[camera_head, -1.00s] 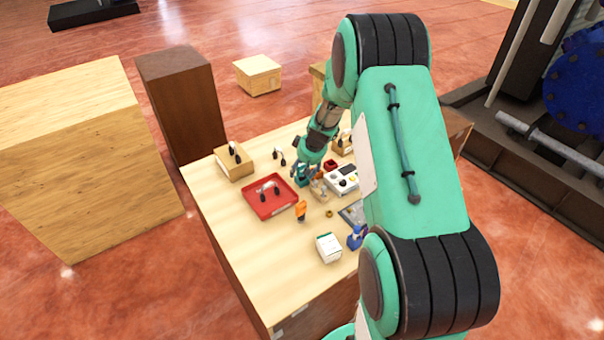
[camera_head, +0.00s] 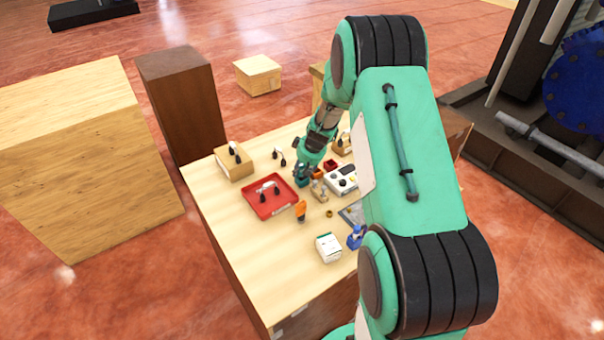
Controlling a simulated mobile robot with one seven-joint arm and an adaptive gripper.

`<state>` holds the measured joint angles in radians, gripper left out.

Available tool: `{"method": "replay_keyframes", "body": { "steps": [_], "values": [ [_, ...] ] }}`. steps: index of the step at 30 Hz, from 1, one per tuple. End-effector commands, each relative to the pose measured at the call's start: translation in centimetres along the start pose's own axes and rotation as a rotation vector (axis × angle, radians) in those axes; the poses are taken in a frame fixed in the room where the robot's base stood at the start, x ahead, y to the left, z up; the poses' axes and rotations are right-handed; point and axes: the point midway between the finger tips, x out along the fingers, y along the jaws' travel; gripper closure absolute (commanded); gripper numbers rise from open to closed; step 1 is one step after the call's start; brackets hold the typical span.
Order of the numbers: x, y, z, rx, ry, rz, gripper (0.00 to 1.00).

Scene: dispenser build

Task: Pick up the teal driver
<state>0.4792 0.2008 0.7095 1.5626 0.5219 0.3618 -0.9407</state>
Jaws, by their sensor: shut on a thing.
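My gripper (camera_head: 300,174) is small in the head view, over the table just right of the red tray. It points down and is shut on the teal driver (camera_head: 302,182), of which only a small teal part shows at the fingertips. The rest of the driver is hidden by the fingers. I cannot tell whether the driver touches the table.
The red tray (camera_head: 254,205) holds a dark-tipped item. An orange driver (camera_head: 301,210), a wooden stand (camera_head: 319,190), a white-and-black box (camera_head: 343,179), a white carton (camera_head: 328,247) and a blue driver (camera_head: 355,238) stand nearby. The table's front left (camera_head: 250,255) is clear.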

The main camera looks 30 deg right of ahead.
Motion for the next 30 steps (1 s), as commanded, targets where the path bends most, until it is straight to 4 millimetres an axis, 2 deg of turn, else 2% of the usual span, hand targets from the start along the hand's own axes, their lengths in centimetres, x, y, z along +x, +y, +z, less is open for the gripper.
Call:
{"method": "replay_keyframes", "body": {
  "steps": [11, 30],
  "values": [
    [-0.8, 0.1, -0.5, -0.001, 0.004, 0.002, 0.95],
    [-8.5, 0.0, -3.6, 0.000, 0.002, 0.001, 0.95]
  ]
}}
